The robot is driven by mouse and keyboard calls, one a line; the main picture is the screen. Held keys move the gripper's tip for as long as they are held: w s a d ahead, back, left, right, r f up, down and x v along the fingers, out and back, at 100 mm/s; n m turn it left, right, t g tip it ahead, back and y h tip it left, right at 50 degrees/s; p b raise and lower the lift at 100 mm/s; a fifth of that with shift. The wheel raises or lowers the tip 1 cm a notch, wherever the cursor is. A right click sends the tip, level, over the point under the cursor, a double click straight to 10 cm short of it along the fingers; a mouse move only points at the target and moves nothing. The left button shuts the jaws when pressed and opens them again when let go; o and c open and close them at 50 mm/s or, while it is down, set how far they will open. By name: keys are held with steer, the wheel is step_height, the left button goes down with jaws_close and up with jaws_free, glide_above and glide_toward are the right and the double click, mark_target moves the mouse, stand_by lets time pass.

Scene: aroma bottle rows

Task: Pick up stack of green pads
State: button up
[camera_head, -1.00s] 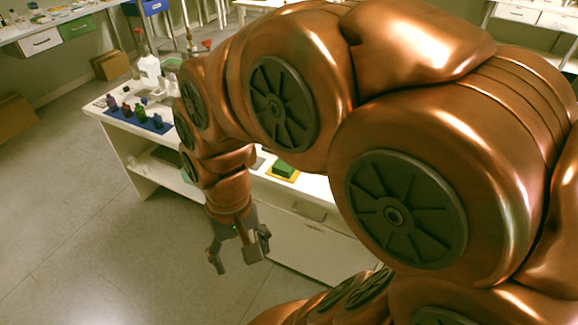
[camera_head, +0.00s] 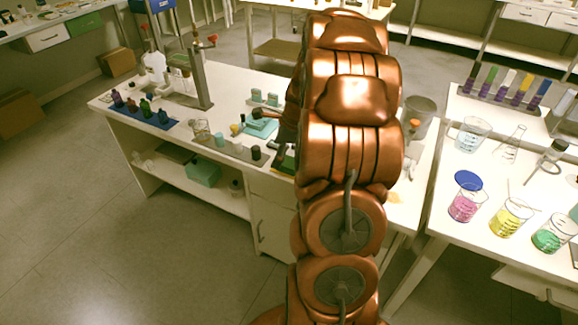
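The stack of green pads (camera_head: 287,163) shows only in part, as a dark green edge on the white bench just left of my arm. The arm covers the rest of it. My gripper (camera_head: 279,148) is mostly hidden by my own copper arm. Some dark grey parts of it show over the bench, close beside or above the pads. I cannot tell whether it touches them or whether its fingers are open or shut.
A black jar (camera_head: 256,152) and a teal jar (camera_head: 220,140) stand left of the pads. A teal stack (camera_head: 261,128) lies behind. Small bottles stand on a blue mat (camera_head: 130,114). A metal stand (camera_head: 201,80) rises at the back. Beakers (camera_head: 466,205) fill the right table.

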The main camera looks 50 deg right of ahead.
mark_target(290, 162)
steer(key=d+f+m, duration=0.1)
steer(key=d, duration=0.2)
steer(key=d+f+m, duration=0.1)
steer(key=d+m, duration=0.1)
steer(key=d, duration=0.1)
steer(key=d+f+m, duration=0.1)
steer(key=d+f, duration=0.1)
steer(key=d, duration=0.1)
steer(key=shift+s+m+t+h, duration=0.35)
steer(key=shift+m+t+h, duration=0.05)
steer(key=shift+w+a+p+x, duration=0.15)
steer(key=shift+p+x, duration=0.3)
steer(key=shift+x, duration=1.45)
steer(key=shift+w+a+p+x, duration=0.1)
steer(key=shift+p+x, duration=0.35)
steer(key=shift+x, duration=1.45)
steer(key=shift+r, duration=0.15)
steer(key=c, duration=1.2)
steer(key=shift+r, duration=0.15)
steer(key=shift+c, duration=0.2)
